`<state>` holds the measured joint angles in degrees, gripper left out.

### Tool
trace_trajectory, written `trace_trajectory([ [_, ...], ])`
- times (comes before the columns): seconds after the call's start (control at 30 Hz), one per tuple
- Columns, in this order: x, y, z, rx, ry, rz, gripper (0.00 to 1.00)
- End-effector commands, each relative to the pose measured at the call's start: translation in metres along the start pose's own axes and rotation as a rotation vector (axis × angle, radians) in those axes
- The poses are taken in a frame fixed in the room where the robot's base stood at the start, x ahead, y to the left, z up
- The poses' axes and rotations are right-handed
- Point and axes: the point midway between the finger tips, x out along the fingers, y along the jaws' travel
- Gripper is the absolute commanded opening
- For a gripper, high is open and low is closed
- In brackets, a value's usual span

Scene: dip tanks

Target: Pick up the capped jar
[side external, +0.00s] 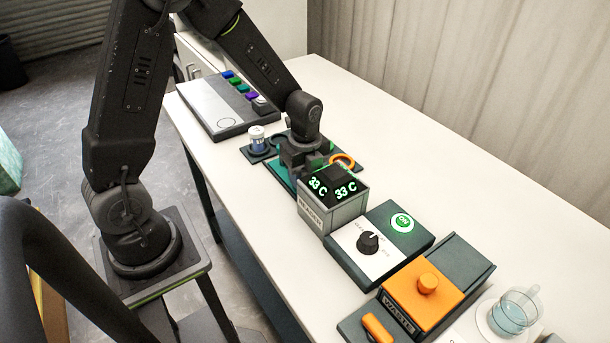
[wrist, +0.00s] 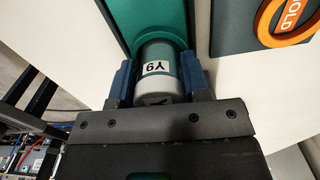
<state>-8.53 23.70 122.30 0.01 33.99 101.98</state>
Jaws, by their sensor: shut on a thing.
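In the wrist view a grey cylindrical jar (wrist: 160,70) with a white label stands between the two blue jaws of my gripper (wrist: 158,78). The jaws are shut on its sides. Its far end is over a green surface (wrist: 155,15). In the side view my gripper (side external: 297,158) is low over a green pad (side external: 278,172), behind the temperature display box; the held jar is hidden there. Another small jar (side external: 257,138) with a pale cap and blue band stands on a dark holder to the left of my gripper.
A display box (side external: 345,212) reading 33 C twice stands close in front of my gripper, with an orange ring (side external: 343,160) behind it. A knob panel (side external: 368,243), an orange-lidded waste box (side external: 425,297) and glass cups (side external: 515,312) follow. A button panel (side external: 222,108) lies at the far end.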

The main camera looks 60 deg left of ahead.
Motion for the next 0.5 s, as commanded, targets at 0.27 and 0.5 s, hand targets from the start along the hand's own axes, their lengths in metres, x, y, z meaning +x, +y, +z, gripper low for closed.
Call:
trace_trajectory([
  [0.27,-0.016,-0.001,0.000,0.000,-0.001,-0.004,0.18],
  [0.5,-0.054,0.011,0.018,-0.008,-0.001,-0.004,0.18],
])
